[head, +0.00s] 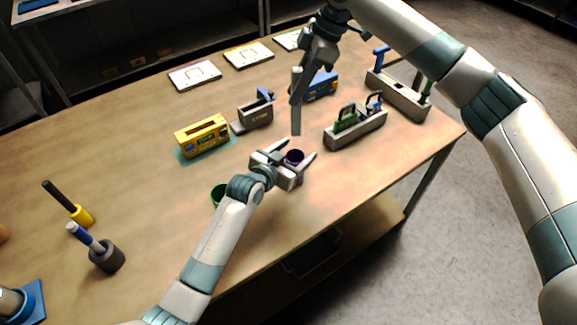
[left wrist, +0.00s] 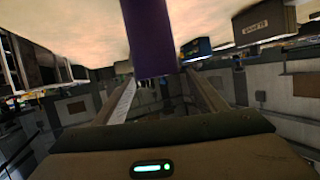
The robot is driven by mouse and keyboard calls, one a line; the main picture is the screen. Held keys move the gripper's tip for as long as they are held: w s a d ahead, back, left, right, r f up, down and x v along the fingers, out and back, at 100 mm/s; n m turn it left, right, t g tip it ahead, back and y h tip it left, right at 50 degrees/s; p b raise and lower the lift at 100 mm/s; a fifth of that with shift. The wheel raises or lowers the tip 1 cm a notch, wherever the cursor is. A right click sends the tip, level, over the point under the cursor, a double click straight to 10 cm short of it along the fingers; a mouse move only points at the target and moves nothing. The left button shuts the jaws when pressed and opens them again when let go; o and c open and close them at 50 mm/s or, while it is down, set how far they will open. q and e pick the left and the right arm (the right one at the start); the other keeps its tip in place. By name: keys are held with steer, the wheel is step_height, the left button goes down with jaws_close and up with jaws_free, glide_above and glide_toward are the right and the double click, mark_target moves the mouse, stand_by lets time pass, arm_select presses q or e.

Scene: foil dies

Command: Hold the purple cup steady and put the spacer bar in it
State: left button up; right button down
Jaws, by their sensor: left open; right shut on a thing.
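The purple cup (head: 294,158) stands on the table in the head view. My left gripper (head: 299,153) is open, with one finger on either side of the cup. In the left wrist view the cup (left wrist: 148,38) shows as a purple shape between the spread fingers; I cannot tell whether either finger touches it. My right gripper (head: 297,72) is shut on the spacer bar (head: 296,115), a grey bar that hangs upright just above and behind the cup. The bar's lower end is apart from the cup.
A green cup (head: 217,194) is partly hidden by my left arm. A yellow die block (head: 202,136), a grey die block (head: 254,114) and a blue die block (head: 322,86) stand behind. A grey tray (head: 357,132) with green-handled things is right of the cup.

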mark_target(299, 159)
arm_select(q)
steer(key=shift+g, duration=0.4)
steer(key=s+a+f, duration=0.2)
steer(key=s+f, duration=0.1)
steer(key=shift+f, duration=0.1)
steer(key=shift+x, duration=3.75)
steer(key=shift+c, duration=0.6)
steer(key=c, duration=1.1)
steer(key=shift+o, duration=0.2)
